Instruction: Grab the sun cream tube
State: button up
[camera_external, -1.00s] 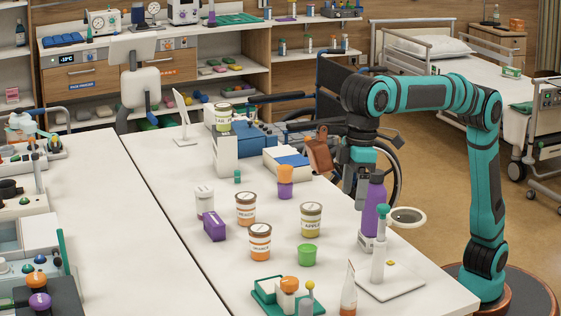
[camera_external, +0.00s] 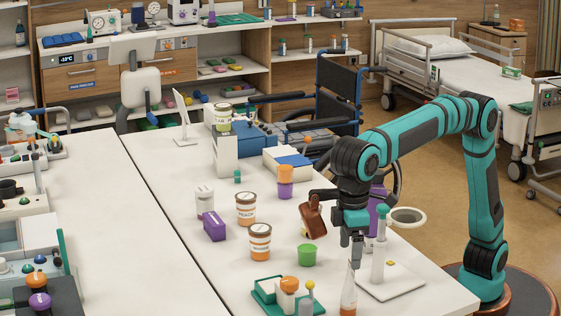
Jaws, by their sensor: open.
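The likely sun cream tube is a slim pale tube with an orange lower end (camera_external: 348,298), standing upright at the front of the white table. My gripper (camera_external: 356,262) points down just above and slightly right of the tube's narrow top in the picture. It is open, with nothing seen between its fingers. The fingers overlap the tube's top in this view, so I cannot tell whether they touch it or stand behind it.
A white stand with a ring (camera_external: 392,280) is close on the right, with a purple bottle (camera_external: 378,205) behind it. A green cup (camera_external: 307,255), a jar (camera_external: 260,243) and a green tray (camera_external: 264,296) are to the left.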

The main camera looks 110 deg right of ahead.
aim_at(351, 272)
jog(key=shift+s+a+f, duration=0.1)
jog(key=shift+s+f, duration=0.05)
jog(key=shift+f, duration=1.65)
jog(key=shift+s+f, duration=0.15)
jog(key=shift+f, duration=1.6)
jog(key=shift+c, duration=0.4)
